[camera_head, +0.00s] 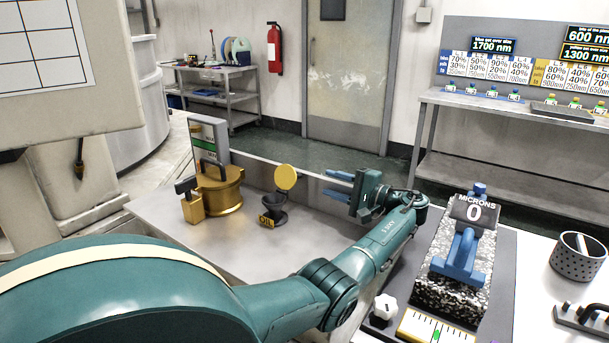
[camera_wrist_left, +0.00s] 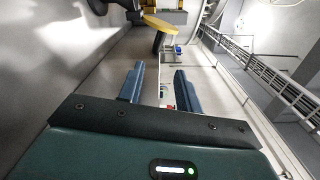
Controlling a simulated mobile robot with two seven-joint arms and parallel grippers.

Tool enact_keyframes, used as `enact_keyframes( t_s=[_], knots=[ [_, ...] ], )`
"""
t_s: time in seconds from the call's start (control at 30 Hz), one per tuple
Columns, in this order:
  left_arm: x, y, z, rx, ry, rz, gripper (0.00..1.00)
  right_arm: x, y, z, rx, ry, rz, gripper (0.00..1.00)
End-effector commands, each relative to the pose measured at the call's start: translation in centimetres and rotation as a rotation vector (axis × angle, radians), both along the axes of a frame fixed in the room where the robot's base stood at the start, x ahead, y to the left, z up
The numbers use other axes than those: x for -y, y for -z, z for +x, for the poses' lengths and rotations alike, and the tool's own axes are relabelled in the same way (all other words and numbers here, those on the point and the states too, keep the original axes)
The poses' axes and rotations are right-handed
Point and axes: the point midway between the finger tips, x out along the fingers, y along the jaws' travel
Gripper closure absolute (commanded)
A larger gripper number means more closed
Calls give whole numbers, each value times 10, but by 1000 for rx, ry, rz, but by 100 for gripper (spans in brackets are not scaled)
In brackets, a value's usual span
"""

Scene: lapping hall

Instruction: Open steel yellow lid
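A round yellow lid (camera_head: 285,177) stands tilted up above a dark funnel-shaped cup (camera_head: 272,208) with a yellow OIL tag, in the middle of the grey bench. The cup's dark mouth shows below it. In the left wrist view, a yellow disc (camera_wrist_left: 162,23) that looks like this lid is near the top, beyond the fingers. My left gripper (camera_head: 337,186) is to the right of the lid, apart from it, with its blue fingers pointing left. The fingers are spread and empty, as the left wrist view (camera_wrist_left: 158,84) also shows. My right gripper is out of view.
A brass cylinder (camera_head: 222,192) with a dark handle stands left of the cup, beside a small yellow block (camera_head: 193,208). A speckled block (camera_head: 453,289) with a blue handle is at the right. Bare bench surface lies between the lid and my gripper.

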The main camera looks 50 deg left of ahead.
Motion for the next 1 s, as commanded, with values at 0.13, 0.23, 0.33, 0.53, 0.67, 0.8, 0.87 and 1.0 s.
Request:
enact_keyframes(
  t_s=[0.13, 0.23, 0.33, 0.53, 0.67, 0.8, 0.87, 1.0],
  knots=[
    [-10, 5, 0, -232, 2, -65, 66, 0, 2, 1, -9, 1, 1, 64],
    [-15, 8, -1, -301, 3, -87, 66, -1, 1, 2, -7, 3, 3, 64],
    [-23, 8, -3, -312, 2, -90, 66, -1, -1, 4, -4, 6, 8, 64],
    [-58, 8, -14, -310, -1, -89, 66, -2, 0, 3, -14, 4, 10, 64],
    [-85, 8, -22, -308, 0, -88, 66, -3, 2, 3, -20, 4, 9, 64],
    [-111, 8, -29, -307, 1, -89, 66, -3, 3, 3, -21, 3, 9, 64],
    [-119, 8, -32, -307, 1, -88, 66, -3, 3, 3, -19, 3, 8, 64],
    [-133, 8, -36, -306, 2, -89, 66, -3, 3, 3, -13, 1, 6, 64]
  ],
)
